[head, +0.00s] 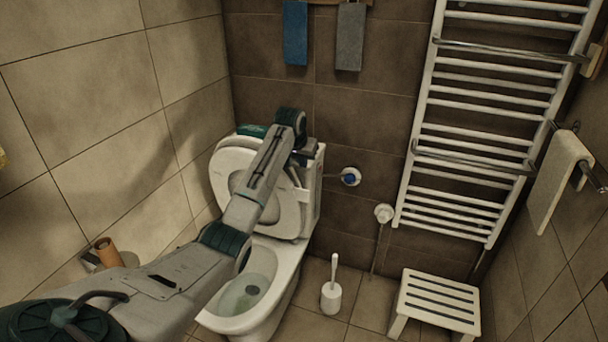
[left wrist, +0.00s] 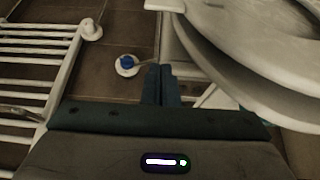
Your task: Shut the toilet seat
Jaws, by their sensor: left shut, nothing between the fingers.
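The white toilet (head: 290,265) stands against the back wall with its bowl uncovered and water showing inside. The toilet seat (head: 288,218) is raised, leaning back towards the tank with the lid (head: 230,160) behind it. My left arm reaches across the front of them and hides part of both. My left gripper (head: 299,160) is beside the right edge of the raised seat, near the tank. In the left wrist view its fingers (left wrist: 160,72) are together and empty, with the seat and lid edges (left wrist: 240,75) to their right. Contact cannot be told. My right gripper is out of view.
A toilet brush (head: 331,295) and a white slatted stool (head: 436,300) stand on the floor to the right. A towel rail radiator (head: 480,130) is on the back wall.

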